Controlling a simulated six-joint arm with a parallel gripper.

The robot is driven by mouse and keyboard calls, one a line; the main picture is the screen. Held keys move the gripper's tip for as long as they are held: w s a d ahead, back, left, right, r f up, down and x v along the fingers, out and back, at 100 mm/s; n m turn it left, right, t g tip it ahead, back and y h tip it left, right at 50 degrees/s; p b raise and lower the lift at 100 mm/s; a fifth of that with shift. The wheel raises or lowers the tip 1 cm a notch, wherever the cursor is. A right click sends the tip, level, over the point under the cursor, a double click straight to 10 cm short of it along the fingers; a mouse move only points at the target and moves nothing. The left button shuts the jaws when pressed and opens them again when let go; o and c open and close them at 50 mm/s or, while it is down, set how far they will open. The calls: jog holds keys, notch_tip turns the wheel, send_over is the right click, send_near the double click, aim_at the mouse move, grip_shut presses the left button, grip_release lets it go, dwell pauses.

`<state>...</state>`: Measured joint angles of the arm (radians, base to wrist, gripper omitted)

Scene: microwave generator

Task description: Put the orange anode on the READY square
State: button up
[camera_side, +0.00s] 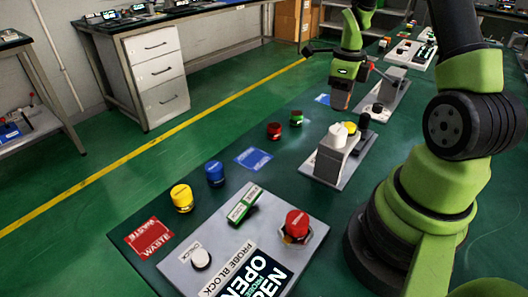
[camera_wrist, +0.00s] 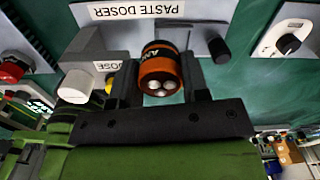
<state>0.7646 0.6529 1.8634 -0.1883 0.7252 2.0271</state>
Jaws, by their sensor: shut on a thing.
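The orange anode (camera_wrist: 160,72) is a short orange cylinder with a dark band, partial lettering and silvery round bits on its near end. It sits between the two fingers of my gripper (camera_wrist: 160,90) in the wrist view, which are shut on it. A larger blue square (camera_side: 253,158) with small white lettering lies bare nearer the camera. I cannot read which blue square is READY.
Red (camera_side: 274,131), green (camera_side: 296,118), blue (camera_side: 215,173) and yellow (camera_side: 182,198) pucks stand along the table's left side. A red WASTE square (camera_side: 149,238) is near the front. The paste doser (camera_side: 332,160) and probe block (camera_side: 218,257) stand by the row.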

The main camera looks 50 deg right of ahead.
jog(key=w+a+n, duration=0.4)
jog(key=w+a, duration=0.5)
jog(key=n, duration=0.3)
send_over(253, 158)
jog(key=f, duration=0.2)
notch_tip(253, 158, down, 9)
jog(key=shift+f, duration=0.1)
jog(key=shift+s, duration=0.1)
jog(key=shift+f, duration=0.2)
jog(key=o, duration=1.1)
jog(key=shift+o, duration=0.2)
jog(key=shift+r, duration=0.15)
